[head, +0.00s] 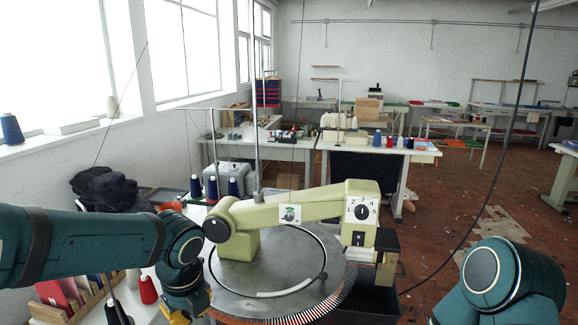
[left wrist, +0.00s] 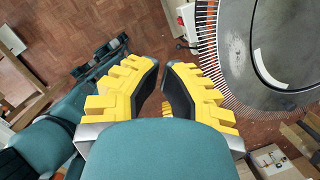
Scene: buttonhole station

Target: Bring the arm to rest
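My left arm comes in from the left in the head view, and its gripper (head: 188,306) hangs low at the bottom edge, just left of the round plate. In the left wrist view the gripper (left wrist: 161,72) shows two yellow ribbed fingers with a narrow gap between them and nothing held. The pale green machine (head: 290,207) has a long arm reaching right over a round metal plate (head: 235,278) with a toothed rim. The plate also shows in the left wrist view (left wrist: 240,50), right of the fingers and apart from them. My right gripper is out of view; only part of its arm shows.
Dark blue thread cones (head: 212,188) stand behind the machine. A red cone (head: 148,290) and a wooden rack (head: 62,300) are near my left arm. A numbered dial box (head: 361,208) is on the machine's right end. Open brown floor (head: 455,225) lies to the right.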

